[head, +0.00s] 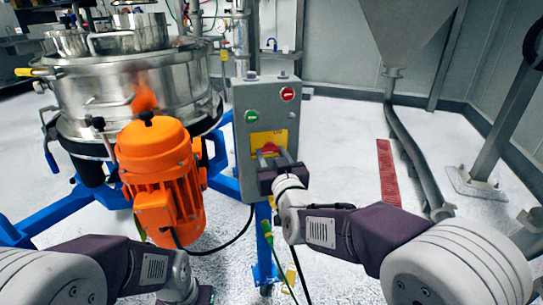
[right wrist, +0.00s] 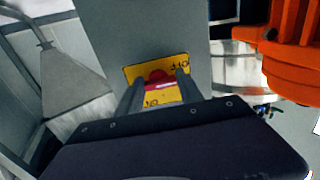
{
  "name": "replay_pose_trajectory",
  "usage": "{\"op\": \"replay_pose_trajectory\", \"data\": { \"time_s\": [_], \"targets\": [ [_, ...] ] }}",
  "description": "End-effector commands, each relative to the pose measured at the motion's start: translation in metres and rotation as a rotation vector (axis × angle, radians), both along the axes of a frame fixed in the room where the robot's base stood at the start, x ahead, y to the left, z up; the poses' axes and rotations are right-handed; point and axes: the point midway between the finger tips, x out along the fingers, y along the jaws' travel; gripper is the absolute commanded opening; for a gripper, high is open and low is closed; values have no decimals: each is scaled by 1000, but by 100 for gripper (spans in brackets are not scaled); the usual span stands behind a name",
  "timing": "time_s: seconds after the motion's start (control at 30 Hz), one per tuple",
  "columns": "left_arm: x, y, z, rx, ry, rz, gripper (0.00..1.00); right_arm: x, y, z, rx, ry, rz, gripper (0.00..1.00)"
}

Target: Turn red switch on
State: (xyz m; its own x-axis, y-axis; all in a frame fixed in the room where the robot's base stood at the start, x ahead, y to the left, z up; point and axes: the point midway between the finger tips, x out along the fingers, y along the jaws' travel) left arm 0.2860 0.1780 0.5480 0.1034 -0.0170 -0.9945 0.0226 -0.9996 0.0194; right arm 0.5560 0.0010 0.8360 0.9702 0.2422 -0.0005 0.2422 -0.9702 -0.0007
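The red switch (head: 269,147) is a knob on a yellow plate (head: 258,138) low on the grey control box (head: 245,99). In the right wrist view the red switch (right wrist: 158,76) shows between my fingertips, in front of the yellow plate (right wrist: 176,63). My right gripper (head: 276,158) is at the switch, its two fingers apart, one on each side of the knob. Small gaps seem to show beside the knob; firm contact cannot be made out. My left arm is low at the left, and only a dark edge of my left gripper (head: 205,296) shows, its fingers hidden.
A green button (head: 251,116) and a red button (head: 287,94) sit higher on the box. An orange motor (head: 160,170) and a steel sifter (head: 135,85) on a blue frame stand to the left. A grey hopper (head: 400,30) hangs at the right. Cables hang below the box.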

Motion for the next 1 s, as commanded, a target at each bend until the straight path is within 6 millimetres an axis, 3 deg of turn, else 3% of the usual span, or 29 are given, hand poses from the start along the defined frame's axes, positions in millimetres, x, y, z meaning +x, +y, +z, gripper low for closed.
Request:
{"op": "replay_pose_trajectory", "data": {
  "time_s": [0.03,0.1,0.47,1.0],
  "targets": [
    [0,0,0,0,0,0,36,0,0,0,0,0,0,19],
    [0,0,0,0,0,0,36,0,0,0,0,0,1,4],
    [0,0,-6,0,0,0,36,0,0,-1,72,16,0,4],
    [0,0,-38,0,0,0,36,-1,2,-1,527,128,1,4]
  ]
}}
